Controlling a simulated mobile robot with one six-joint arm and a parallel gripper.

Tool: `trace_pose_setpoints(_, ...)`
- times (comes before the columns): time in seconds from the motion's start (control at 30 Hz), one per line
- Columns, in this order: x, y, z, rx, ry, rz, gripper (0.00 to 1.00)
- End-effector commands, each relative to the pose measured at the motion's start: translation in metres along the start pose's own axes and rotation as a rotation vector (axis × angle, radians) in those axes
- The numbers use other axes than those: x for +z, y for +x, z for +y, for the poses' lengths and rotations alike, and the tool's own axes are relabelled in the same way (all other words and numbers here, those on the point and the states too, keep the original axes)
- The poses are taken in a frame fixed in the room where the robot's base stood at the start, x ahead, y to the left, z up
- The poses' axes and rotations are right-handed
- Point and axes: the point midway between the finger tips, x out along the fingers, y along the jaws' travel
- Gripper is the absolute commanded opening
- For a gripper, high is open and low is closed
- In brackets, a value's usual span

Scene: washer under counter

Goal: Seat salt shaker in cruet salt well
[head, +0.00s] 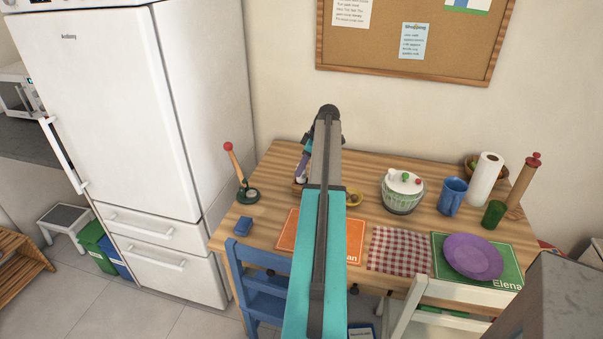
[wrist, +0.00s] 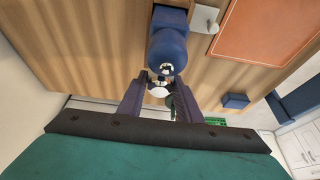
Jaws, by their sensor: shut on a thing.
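My gripper (wrist: 160,77) is shut, its two purple fingers close around the shiny silver and white top of a small shaker. I take the rounded blue form (wrist: 168,48) just beyond the fingertips for the salt shaker's body. A darker blue block (wrist: 170,15) lies right behind it; I cannot tell whether this is part of the cruet. In the head view my gripper (head: 302,168) is over the back left of the table, partly hidden by my arm. The cruet and its salt well cannot be made out clearly. Whether the shaker touches anything below is hidden.
A blue chair (head: 262,283) stands in front.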

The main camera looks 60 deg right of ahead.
Motion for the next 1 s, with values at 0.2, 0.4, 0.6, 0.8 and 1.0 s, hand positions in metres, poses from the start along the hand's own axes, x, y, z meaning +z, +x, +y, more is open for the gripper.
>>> trace_pose_setpoints(0.2, 0.007, 0.018, 0.000, -0.001, 0.001, 0.000, 0.07)
trace_pose_setpoints(0.4, 0.011, 0.026, 0.000, 0.000, 0.001, 0.000, 0.07)
trace_pose_setpoints(0.6, 0.011, 0.026, 0.000, 0.001, 0.001, 0.000, 0.07)
trace_pose_setpoints(0.8, 0.013, 0.029, 0.000, 0.000, 0.001, 0.000, 0.33)
trace_pose_setpoints(1.0, 0.012, 0.029, 0.000, 0.000, 0.001, 0.000, 0.50)
